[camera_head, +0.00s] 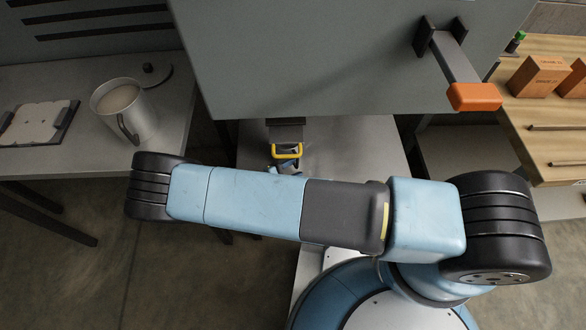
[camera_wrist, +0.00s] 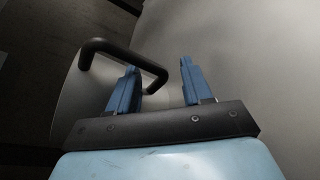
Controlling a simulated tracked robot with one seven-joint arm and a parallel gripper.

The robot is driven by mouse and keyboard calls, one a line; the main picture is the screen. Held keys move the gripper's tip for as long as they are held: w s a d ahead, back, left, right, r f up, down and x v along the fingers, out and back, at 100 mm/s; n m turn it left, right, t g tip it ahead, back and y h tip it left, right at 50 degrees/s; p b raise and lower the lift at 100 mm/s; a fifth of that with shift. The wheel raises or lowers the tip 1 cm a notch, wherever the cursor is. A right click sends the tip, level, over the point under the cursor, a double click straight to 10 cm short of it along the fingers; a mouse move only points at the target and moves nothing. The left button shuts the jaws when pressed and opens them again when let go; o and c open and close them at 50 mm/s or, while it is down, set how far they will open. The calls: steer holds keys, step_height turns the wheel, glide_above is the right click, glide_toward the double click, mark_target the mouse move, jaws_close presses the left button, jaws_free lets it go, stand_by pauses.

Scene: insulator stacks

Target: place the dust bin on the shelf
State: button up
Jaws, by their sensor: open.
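In the wrist view my gripper (camera_wrist: 158,64) is open, with its two blue fingers apart and nothing seen held between them. A black bent bar handle (camera_wrist: 118,52) on a pale grey body (camera_wrist: 72,100) is at the left finger; I cannot tell whether they touch. This may be the dust bin, but too little of it shows to be sure. In the head view my fingers are hidden. No shelf can be made out with certainty.
A large grey panel (camera_head: 300,60) with an orange-tipped handle (camera_head: 474,97) stands ahead. At left, a grey table (camera_head: 160,110) holds a metal mug (camera_head: 122,106) and a tray (camera_head: 40,122). At right, a wooden top (camera_head: 540,110) holds orange-brown boxes (camera_head: 540,76).

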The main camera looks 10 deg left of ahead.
steer(key=v, duration=1.2)
steer(key=shift+r, duration=0.1)
